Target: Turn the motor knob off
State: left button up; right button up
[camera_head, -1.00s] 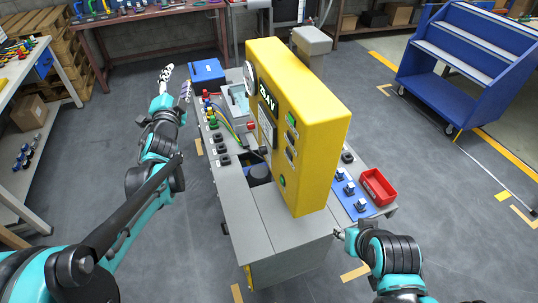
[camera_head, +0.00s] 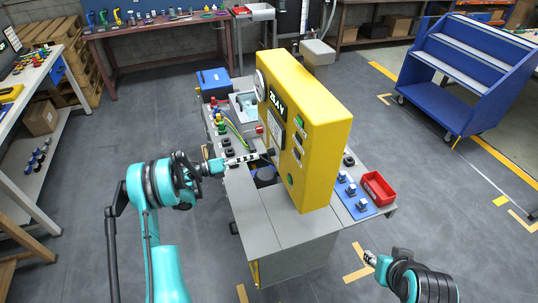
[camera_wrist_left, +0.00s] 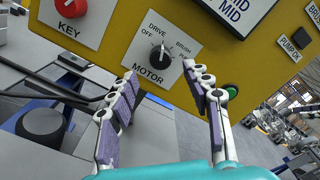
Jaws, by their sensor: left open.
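The black motor knob (camera_wrist_left: 160,56) sits on a white MOTOR plate (camera_wrist_left: 181,66) on the yellow panel (camera_head: 318,135). Its plate carries the words OFF, DRIVE and BRUSH; a white mark shows on the knob's upper side, but which word it points at is hard to tell. My left gripper (camera_wrist_left: 161,72) is open, its two fingers reaching toward the panel on either side of the knob, with no clear contact. In the head view my left gripper (camera_head: 262,156) is close to the panel's left face. My right gripper (camera_head: 370,257) is low at the right, away from the panel; its fingers are too small to read.
A red KEY knob (camera_wrist_left: 71,7) is left of the motor plate, and a green button (camera_wrist_left: 231,91) is at its right. The grey bench (camera_head: 260,224) lies below the panel. A red bin (camera_head: 378,187) and a blue cart (camera_head: 470,72) stand to the right.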

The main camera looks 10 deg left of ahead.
aim_at(268, 153)
pick_arm(q)
jog(key=b+x, duration=0.1)
jog(key=x, duration=0.5)
jog(key=shift+w+d, duration=0.2)
jog(key=shift+r, duration=0.1)
grip_shut()
